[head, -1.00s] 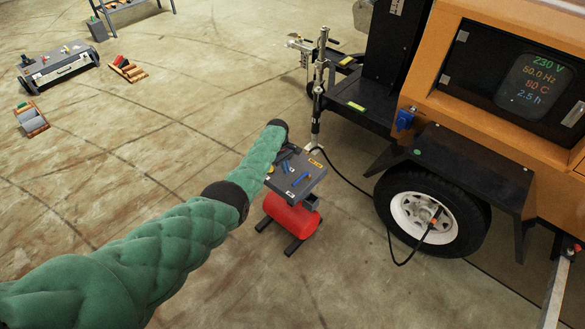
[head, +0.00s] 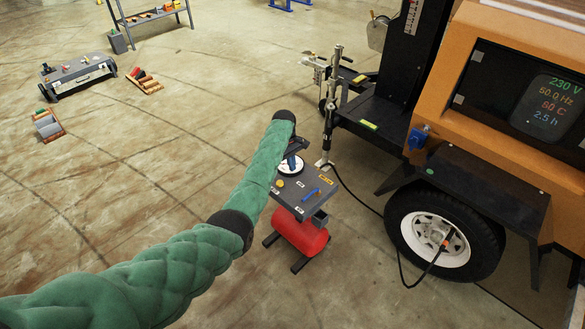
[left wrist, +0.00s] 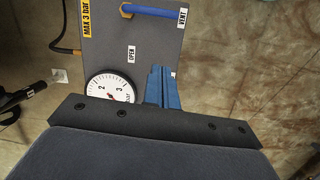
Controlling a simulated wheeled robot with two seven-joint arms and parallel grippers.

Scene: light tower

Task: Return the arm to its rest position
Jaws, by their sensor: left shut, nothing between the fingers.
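My left arm, in a green padded sleeve, reaches in from the left in the head view. Its gripper (head: 292,163) has blue fingers that are closed together and hold nothing. They are over the far side of a dark grey panel (head: 298,205), beside a round white gauge. In the left wrist view the closed blue fingers (left wrist: 163,87) stand just right of the gauge (left wrist: 110,88). A blue lever (left wrist: 155,11) lies between the labels "MAX 3 bar" and "VENT", with "OPEN" below it. Touching or apart from the panel cannot be told. My right gripper is not in view.
The panel stands on a red tank (head: 300,232) with dark feet. An orange generator trailer (head: 500,90) with a wheel (head: 442,235) and a lit display stands at the right. A case (head: 80,76) and parts trays lie far left. Open floor lies between.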

